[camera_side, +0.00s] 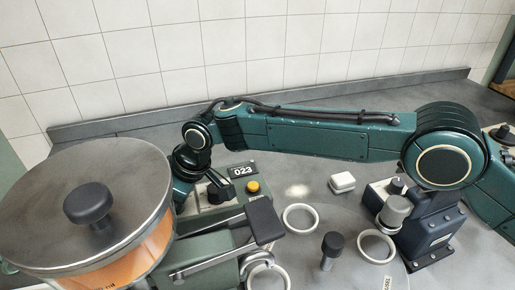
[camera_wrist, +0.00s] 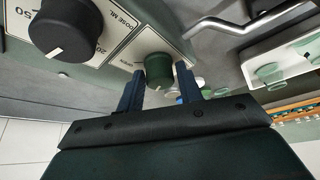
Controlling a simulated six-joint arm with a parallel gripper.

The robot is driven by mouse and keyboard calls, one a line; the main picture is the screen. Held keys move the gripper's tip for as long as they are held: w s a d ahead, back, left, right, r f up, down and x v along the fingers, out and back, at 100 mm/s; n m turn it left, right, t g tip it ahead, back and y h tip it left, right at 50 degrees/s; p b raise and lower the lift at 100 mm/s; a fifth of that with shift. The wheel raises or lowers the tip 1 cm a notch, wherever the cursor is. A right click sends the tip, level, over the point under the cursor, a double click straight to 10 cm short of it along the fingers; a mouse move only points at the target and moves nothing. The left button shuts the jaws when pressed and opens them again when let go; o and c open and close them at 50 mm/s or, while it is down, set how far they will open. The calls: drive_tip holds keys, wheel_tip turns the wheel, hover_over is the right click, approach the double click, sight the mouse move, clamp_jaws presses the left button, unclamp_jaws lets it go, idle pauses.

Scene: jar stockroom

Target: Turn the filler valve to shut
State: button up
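In the wrist view, a green knob (camera_wrist: 158,70) stands on a white label plate with the word OPEN beside it; I take it for the filler valve. My gripper (camera_wrist: 160,82) has its two blue fingers apart, one on each side of the knob. A gap shows on the right; contact on the left is unclear. Its pointer setting is too small to read. In the side view, the filler panel with the display 023 (camera_side: 242,170) and a yellow button (camera_side: 253,187) is partly behind my wrist and a large lidded hopper (camera_side: 85,215). The fingertips and green knob cannot be made out there.
A large black dose dial (camera_wrist: 68,30) sits left of the knob in the wrist view. In the side view, a black-padded lever (camera_side: 264,220) juts out by the filler.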

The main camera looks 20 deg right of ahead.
drive_tip(key=c, duration=0.7)
drive_tip(key=shift+o, duration=0.2)
drive_tip(key=shift+a+r+n+g, duration=0.1)
drive_tip(key=shift+n+g, duration=0.6)
drive_tip(key=shift+n, duration=0.9)
drive_tip(key=o, duration=1)
drive_tip(key=shift+s, duration=0.1)
drive_tip(key=shift+o, duration=0.5)
drive_tip(key=shift+r, duration=0.1)
drive_tip(key=shift+r, duration=3.8)
